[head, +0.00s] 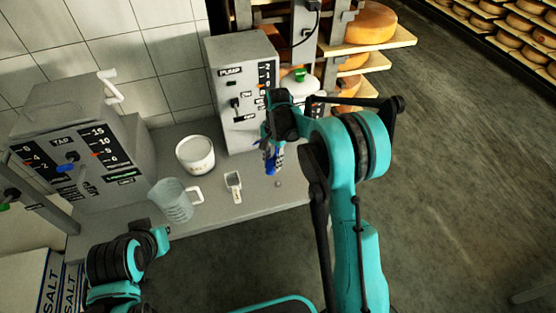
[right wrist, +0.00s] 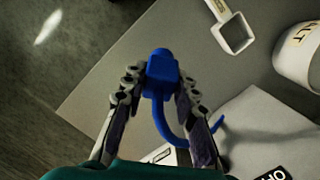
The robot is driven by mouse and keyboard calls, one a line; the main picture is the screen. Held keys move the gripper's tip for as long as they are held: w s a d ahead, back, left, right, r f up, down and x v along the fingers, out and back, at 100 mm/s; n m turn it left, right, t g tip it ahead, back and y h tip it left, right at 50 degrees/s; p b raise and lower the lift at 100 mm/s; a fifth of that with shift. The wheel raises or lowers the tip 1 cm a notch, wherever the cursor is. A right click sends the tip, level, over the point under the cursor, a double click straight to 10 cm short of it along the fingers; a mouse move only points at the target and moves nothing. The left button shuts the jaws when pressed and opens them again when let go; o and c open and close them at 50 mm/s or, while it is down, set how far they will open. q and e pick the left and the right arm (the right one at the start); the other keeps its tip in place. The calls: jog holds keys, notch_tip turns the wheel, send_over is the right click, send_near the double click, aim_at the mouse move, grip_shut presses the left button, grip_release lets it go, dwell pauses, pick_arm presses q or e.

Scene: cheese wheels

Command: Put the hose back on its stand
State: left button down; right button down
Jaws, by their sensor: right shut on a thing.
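A blue hose end (right wrist: 161,72) with a thin curved blue hose (right wrist: 166,128) is held between the fingers of my right gripper (right wrist: 160,92). In the head view the blue piece (head: 271,166) hangs below my right gripper (head: 271,150), in front of the grey pump box (head: 240,85). The gripper is shut on it above the counter's front right part. The far end of the hose is hidden behind a finger and the box. I cannot pick out the hose's stand for certain.
On the grey counter (head: 225,213) stand a white tub (head: 195,155), a clear jug (head: 172,203) and a small scoop (head: 233,186). A grey tap box (head: 85,150) stands at left. Cheese shelves (head: 385,45) are behind my right arm. The floor at right is clear.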

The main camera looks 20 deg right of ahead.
jog(key=n+t, duration=0.1)
jog(key=n, duration=0.1)
jog(key=d+f+n+t+h+p, duration=0.1)
jog(key=n, duration=0.2)
jog(key=f+n+t, duration=0.1)
jog(key=n, duration=0.2)
jog(key=shift+w+d+f+t+h+p, duration=0.2)
jog(key=shift+w+d+t+h+p, duration=0.1)
jog(key=shift+t+h, duration=0.1)
jog(key=n, duration=0.1)
jog(key=f+n+t, duration=0.1)
jog(key=shift+w+d+n+y, duration=0.3)
jog(key=shift+d+n+y, duration=0.05)
jog(key=shift+n+y, duration=0.05)
jog(key=b, duration=0.5)
send_over(278, 182)
jog(key=shift+f, duration=2.8)
jog(key=shift+f+b, duration=0.8)
jog(key=shift+b, duration=0.15)
jog(key=shift+f, duration=0.7)
